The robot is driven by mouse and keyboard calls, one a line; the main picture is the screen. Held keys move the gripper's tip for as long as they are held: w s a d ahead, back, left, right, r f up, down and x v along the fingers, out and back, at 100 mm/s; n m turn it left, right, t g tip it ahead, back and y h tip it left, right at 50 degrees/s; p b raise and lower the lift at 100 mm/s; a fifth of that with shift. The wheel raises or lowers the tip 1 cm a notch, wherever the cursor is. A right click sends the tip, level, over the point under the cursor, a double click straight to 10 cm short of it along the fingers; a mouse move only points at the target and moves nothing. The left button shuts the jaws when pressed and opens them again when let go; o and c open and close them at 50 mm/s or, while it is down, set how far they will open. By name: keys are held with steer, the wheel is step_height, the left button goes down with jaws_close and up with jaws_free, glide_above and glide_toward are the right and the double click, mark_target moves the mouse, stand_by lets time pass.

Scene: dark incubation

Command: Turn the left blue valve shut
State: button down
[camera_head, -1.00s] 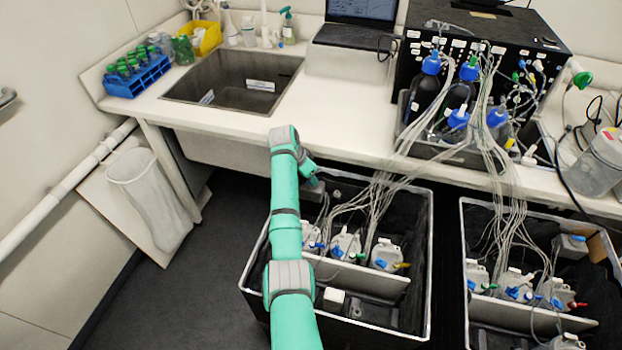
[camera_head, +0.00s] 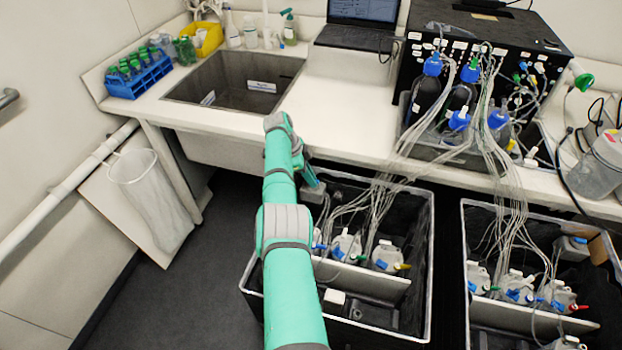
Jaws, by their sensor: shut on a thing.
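The left crate (camera_head: 428,262) stands on the floor below the bench and holds grey-white bottles with coloured valves. A small blue valve (camera_head: 319,246) shows at the leftmost visible bottle, right beside my arm. The middle bottle (camera_head: 346,243) has a blue and a green fitting. The right bottle (camera_head: 387,254) has a blue and a yellow one. My teal arm rises from the bottom of the picture, bends near the sink cabinet and comes down over the crate's back left corner.
Bundles of thin tubes (camera_head: 388,188) run from the crate up to blue-capped bottles on the bench (camera_head: 340,133). A second crate (camera_head: 463,235) with similar bottles stands to the right. A low divider (camera_head: 375,284) crosses the left crate. Open floor (camera_head: 215,255) lies left of it.

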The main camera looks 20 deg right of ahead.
steer(key=shift+r+m, duration=0.1)
steer(key=shift+m, duration=0.2)
stand_by(0.4)
steer(key=c, duration=1.8)
jaws_free()
steer(key=shift+w+r, duration=0.2)
steer(key=shift+r, duration=0.25)
steer(key=shift+a+v, duration=0.2)
steer(key=shift+v, duration=3.4)
steer(key=shift+s+f, duration=0.1)
steer(key=shift+s, duration=0.05)
